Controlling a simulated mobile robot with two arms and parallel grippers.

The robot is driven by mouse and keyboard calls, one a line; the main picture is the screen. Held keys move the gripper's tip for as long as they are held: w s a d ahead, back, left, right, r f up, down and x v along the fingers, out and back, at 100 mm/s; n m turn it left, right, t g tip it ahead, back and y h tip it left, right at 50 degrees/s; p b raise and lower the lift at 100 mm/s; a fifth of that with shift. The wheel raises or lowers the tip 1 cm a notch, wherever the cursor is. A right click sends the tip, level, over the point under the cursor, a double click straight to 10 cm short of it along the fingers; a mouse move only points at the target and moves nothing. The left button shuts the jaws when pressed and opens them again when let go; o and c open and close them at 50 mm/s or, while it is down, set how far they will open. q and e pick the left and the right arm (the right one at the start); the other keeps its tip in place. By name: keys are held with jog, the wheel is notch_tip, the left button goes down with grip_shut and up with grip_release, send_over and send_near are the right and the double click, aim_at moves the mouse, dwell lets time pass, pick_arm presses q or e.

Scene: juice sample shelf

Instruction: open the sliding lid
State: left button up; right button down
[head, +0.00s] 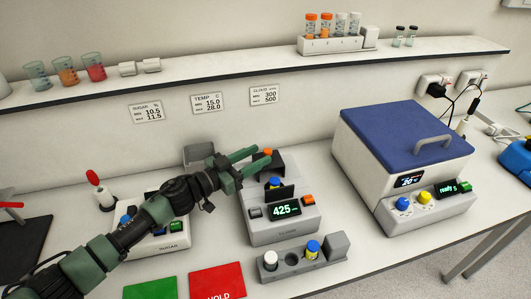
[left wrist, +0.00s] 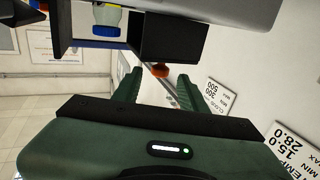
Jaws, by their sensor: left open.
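The grey meter (head: 283,225) labelled CLOUD reads 425. On its top a black block (head: 273,160), which looks like the sliding lid, stands at the back, with a small orange knob. A blue-capped vial (head: 274,182) stands in front of it, behind a dark upright plate. My left gripper (head: 262,154) is open at the block's upper left. In the left wrist view the black block (left wrist: 170,40) lies just past the fingertips (left wrist: 158,76), and the orange knob (left wrist: 161,70) shows between them. I cannot tell whether they touch it. My right gripper is not in view.
A vial rack (head: 290,264) stands in front of the meter. A blue-lidded machine (head: 405,135) is at the right. The sugar meter (head: 160,240) is partly behind my arm. A shelf (head: 220,68) with beakers and tubes runs along the wall above.

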pick_arm(q)
jog(key=v, duration=0.3)
jog(key=shift+s+a, duration=0.2)
jog(key=shift+s, duration=0.05)
